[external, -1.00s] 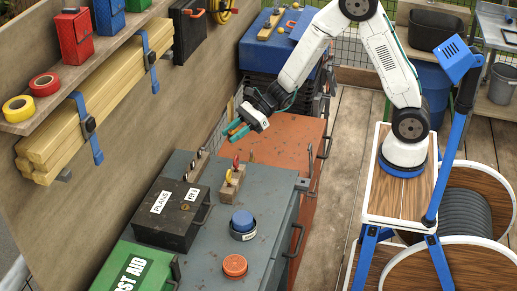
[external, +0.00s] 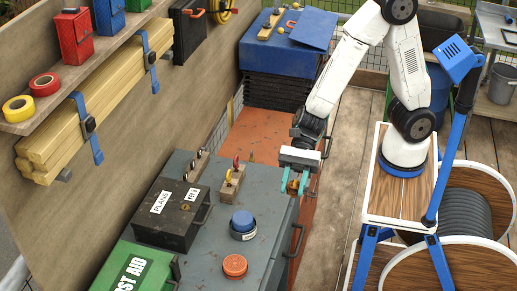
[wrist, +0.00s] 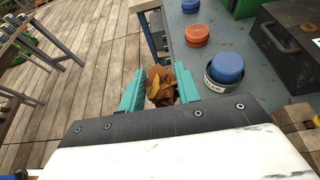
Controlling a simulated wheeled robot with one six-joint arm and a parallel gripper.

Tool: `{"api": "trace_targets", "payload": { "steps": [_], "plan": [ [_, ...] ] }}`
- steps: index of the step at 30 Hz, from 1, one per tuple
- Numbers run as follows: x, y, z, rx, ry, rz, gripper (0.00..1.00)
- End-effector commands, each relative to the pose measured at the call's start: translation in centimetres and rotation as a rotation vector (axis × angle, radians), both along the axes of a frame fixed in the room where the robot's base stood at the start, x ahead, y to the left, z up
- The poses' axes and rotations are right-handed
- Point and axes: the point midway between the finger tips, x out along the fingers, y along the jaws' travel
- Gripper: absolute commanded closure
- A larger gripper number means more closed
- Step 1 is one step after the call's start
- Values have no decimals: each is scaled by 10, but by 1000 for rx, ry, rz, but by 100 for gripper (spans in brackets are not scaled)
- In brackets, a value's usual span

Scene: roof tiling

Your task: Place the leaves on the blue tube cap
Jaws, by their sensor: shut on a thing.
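The leaves (wrist: 161,87) are a brown-orange clump between the teal fingers of my gripper (wrist: 160,92). In the external view the leaves (external: 292,184) show small between the fingertips. My gripper (external: 293,182) is shut on them, held over the right edge of the grey cabinet top. A blue cap (external: 242,217) sits in a round grey labelled holder on the cabinet, to the left of and nearer the camera than my gripper. In the wrist view this blue cap (wrist: 227,64) is right of the leaves, apart from them. A second blue cap (wrist: 190,5) shows at the wrist view's top edge.
An orange cap (external: 235,265) lies on the grey cabinet top (external: 210,240). A black box (external: 172,213) and a green first aid case (external: 140,268) stand to the left. A wooden block with small handles (external: 231,186) stands behind the blue cap.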

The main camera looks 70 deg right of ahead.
Motion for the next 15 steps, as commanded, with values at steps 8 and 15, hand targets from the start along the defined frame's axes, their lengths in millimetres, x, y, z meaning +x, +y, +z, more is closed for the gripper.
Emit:
{"api": "trace_targets", "payload": {
  "steps": [8, 15],
  "plan": [
    [64, 40, -8, -1, 0, -1, 88],
    [110, 69, -13, 0, 1, -1, 88]
  ]
}}
